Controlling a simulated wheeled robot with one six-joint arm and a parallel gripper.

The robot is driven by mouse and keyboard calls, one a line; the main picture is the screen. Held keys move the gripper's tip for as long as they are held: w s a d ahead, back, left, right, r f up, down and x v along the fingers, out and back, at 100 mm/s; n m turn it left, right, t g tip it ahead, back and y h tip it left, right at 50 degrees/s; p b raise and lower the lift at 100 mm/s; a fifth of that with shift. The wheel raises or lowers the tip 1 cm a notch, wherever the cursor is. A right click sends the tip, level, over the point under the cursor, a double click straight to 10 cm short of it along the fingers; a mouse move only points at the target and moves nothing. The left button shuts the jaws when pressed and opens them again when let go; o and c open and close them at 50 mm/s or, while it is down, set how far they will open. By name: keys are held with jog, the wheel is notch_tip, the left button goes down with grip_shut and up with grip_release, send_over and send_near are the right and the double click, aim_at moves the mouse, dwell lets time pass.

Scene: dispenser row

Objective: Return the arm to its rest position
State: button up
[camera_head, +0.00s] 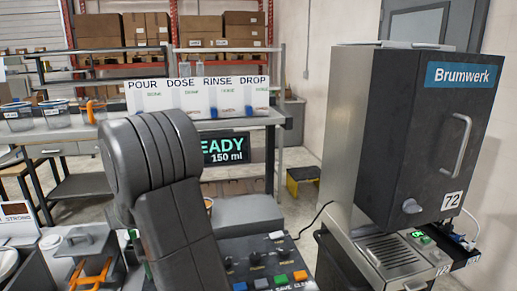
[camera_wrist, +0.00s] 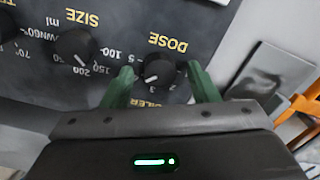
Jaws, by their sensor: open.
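My gripper (camera_wrist: 160,70) shows in the wrist view as two green fingers spread apart. It is open and holds nothing. The black DOSE knob (camera_wrist: 157,74) sits between the fingertips, with a small gap on each side. My arm (camera_head: 165,165) rises in the middle of the camera_head view, and its dark links hide the gripper there. The control panel (camera_head: 262,258) with knobs and coloured buttons lies just right of my arm, partly hidden by it.
The tall Brumwerk dispenser (camera_head: 400,130) stands close on the right. A display (camera_head: 226,149) reading "EADY" and "150 ml" is behind my arm. Orange-handled items (camera_head: 92,270) lie at lower left. A second SIZE knob (camera_wrist: 75,46) is beside the DOSE knob.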

jog(key=shift+f, duration=0.1)
dwell(0.3)
notch_tip(320, 180, up, 14)
notch_tip(320, 180, down, 14)
jog(key=shift+f, duration=0.1)
jog(key=n, duration=0.8)
jog(key=shift+n+p, duration=0.4)
notch_tip(320, 180, up, 13)
jog(key=shift+b, duration=0.45)
